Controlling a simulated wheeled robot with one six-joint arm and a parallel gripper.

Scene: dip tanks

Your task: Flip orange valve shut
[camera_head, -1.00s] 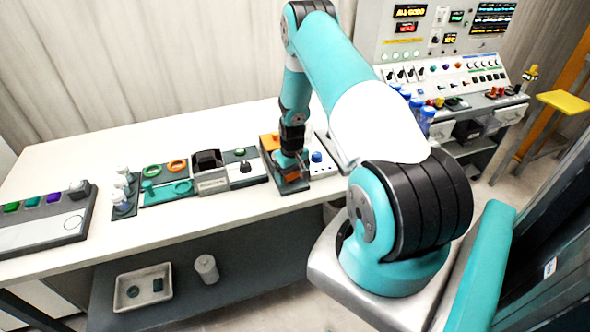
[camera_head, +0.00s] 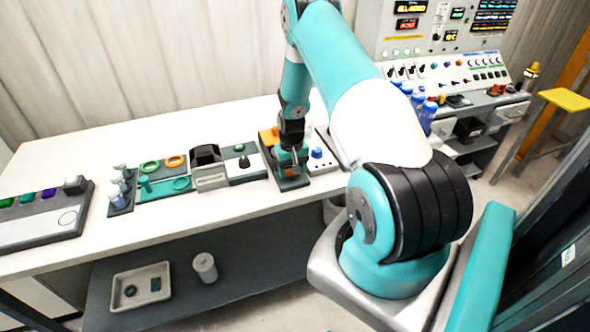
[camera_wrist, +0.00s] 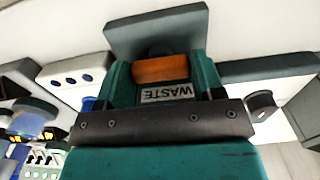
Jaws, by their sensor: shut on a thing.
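The orange valve handle (camera_wrist: 160,69) sits between the two teal fingers of my gripper (camera_wrist: 160,78) in the wrist view. The gripper is shut on it. A label reading WASTE, upside down, lies just beside the handle, on a dark grey base plate (camera_wrist: 155,28). In the head view my gripper (camera_head: 291,160) is down at the valve unit at the right end of the bench. An orange part (camera_head: 267,139) of that unit shows to the left of my wrist. The handle itself is mostly hidden there by my gripper.
A white box with a blue knob (camera_head: 317,153) stands close to the right of the valve unit. A panel with a black knob (camera_head: 244,162) and a black-topped device (camera_head: 206,166) stand to the left. The bench (camera_head: 120,150) is clear behind them.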

